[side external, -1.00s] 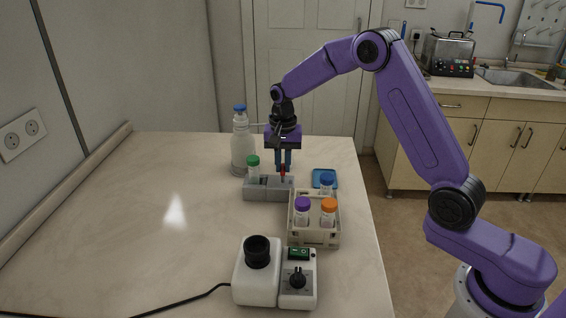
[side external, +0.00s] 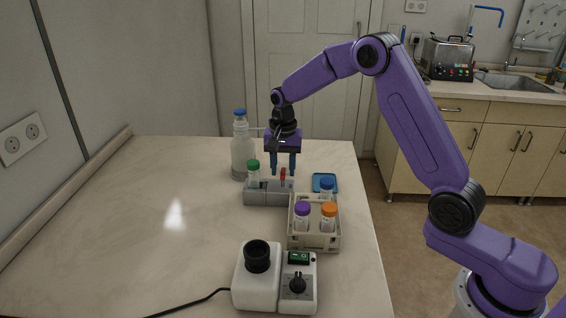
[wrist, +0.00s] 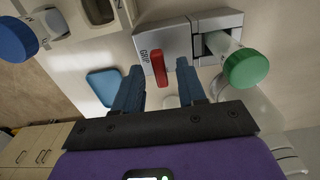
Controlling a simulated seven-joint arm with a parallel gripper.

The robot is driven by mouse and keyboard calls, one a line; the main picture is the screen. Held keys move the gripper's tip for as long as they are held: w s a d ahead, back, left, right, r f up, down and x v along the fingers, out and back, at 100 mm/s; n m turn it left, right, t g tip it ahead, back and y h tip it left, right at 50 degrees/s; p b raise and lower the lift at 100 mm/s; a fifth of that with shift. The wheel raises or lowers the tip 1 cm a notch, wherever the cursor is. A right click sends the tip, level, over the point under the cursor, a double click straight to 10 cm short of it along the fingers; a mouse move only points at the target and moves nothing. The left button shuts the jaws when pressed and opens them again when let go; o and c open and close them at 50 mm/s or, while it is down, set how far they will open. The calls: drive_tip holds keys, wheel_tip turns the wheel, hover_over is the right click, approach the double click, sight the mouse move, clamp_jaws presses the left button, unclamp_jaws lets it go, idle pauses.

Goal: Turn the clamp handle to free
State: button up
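The red clamp handle (side external: 283,177) stands up at the right end of the grey clamp block (side external: 257,197). In the wrist view the handle (wrist: 159,67) lies beside the printed word GRIP; no other label is readable. A clear tube with a green cap (side external: 253,164) sits in the block's left end, and its cap is large in the wrist view (wrist: 246,68). My gripper (side external: 284,174) points down over the handle. Its two blue fingers (wrist: 159,68) are apart, one on each side of the handle, with visible gaps. I cannot tell the fingertips' height against the handle.
A beige rack (side external: 314,242) with purple-, orange- and blue-capped tubes stands close in front. A blue-capped bottle (side external: 241,154) stands behind the block. A blue dish (side external: 325,183) lies to the right. A white mixer (side external: 257,281) is near the front. The left of the table is clear.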

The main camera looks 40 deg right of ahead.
wheel_tip(320, 180, up, 18)
drive_tip(key=shift+f, duration=0.25)
idle(0.3)
drive_tip(key=shift+r, duration=0.1)
wheel_tip(320, 180, up, 8)
hover_over(283, 171)
drive_tip(key=shift+s, duration=0.1)
idle(1.0)
drive_tip(key=shift+a, duration=0.15)
drive_tip(key=s+a+f+n, duration=0.4)
drive_tip(key=s+a+n, duration=0.15)
drive_tip(key=s, duration=0.35)
drive_tip(key=s+a+f+n, duration=0.4)
drive_tip(key=s+n, duration=0.2)
drive_tip(key=s, duration=0.3)
drive_tip(key=s+d+f+n, duration=0.2)
drive_tip(key=s+f+n, duration=0.1)
drive_tip(key=s, duration=0.4)
drive_tip(key=s+d+f+n, duration=0.3)
drive_tip(key=s+n, duration=0.1)
drive_tip(key=s, duration=0.3)
drive_tip(key=s+d+f+n, duration=0.2)
drive_tip(key=s+f+n, duration=0.1)
drive_tip(key=s, duration=0.5)
drive_tip(key=shift+d+f, duration=0.25)
drive_tip(key=shift+f, duration=0.35)
